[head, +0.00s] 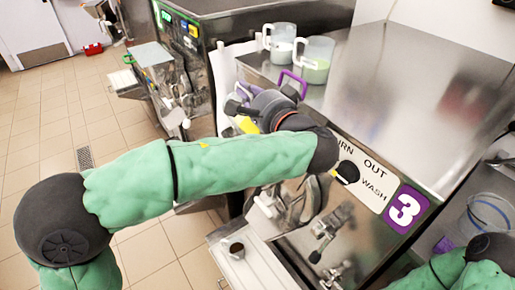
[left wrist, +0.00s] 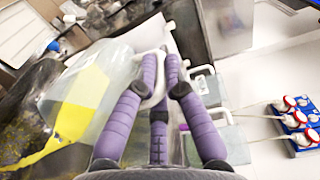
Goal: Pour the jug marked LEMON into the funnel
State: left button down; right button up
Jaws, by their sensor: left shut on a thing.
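My left gripper (head: 262,103) is in front of the freezer's upper left edge. In the left wrist view its purple fingers (left wrist: 161,62) are shut on the white handle of a clear jug (left wrist: 112,68). The jug has a large yellow area, liquid or marking; I cannot read any name on it. In the head view the gripper mostly hides this jug, and only a little yellow shows. I cannot make out the funnel. My right gripper is out of view.
The steel freezer top (head: 400,85) is bare right of the jugs. Its front has a panel marked 3 (head: 403,209) and taps below. A clear bucket (head: 488,215) stands at right. A blue rack (left wrist: 295,122) with red and white items shows in the left wrist view.

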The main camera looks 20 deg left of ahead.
pick_arm(q)
jog(key=shift+s+d+r+t+y+b, duration=0.1)
jog(key=shift+s+d+t+y+b, duration=0.4)
jog(key=shift+b, duration=0.6)
